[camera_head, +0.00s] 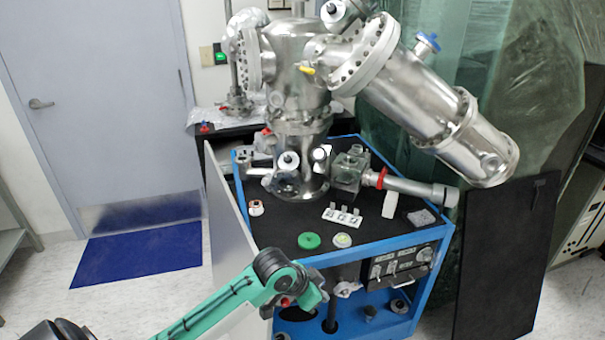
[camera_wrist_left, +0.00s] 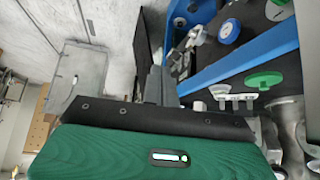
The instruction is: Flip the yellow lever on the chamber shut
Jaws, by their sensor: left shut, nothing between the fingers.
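The yellow lever (camera_head: 307,70) is a small bright tab on the steel chamber (camera_head: 296,100), just left of the large flange where the slanted cylinder (camera_head: 425,100) joins. I cannot tell its exact angle at this size. My left arm comes in green from the lower left in the head view and ends by the cart's front edge, well below the lever. Its fingertips cannot be made out there. In the left wrist view my left gripper (camera_wrist_left: 157,84) shows past the dark bracket, its fingers together and empty. The lever does not show clearly in that view. My right gripper is in neither view.
The blue-framed cart (camera_head: 385,243) carries a green disc (camera_head: 309,241), a small sample stand (camera_head: 342,216) and a glass-sided block (camera_head: 349,170). A tube (camera_head: 412,188) sticks out to the right. A grey panel (camera_head: 228,215) stands at the cart's left. Floor is clear around the blue mat (camera_head: 140,258).

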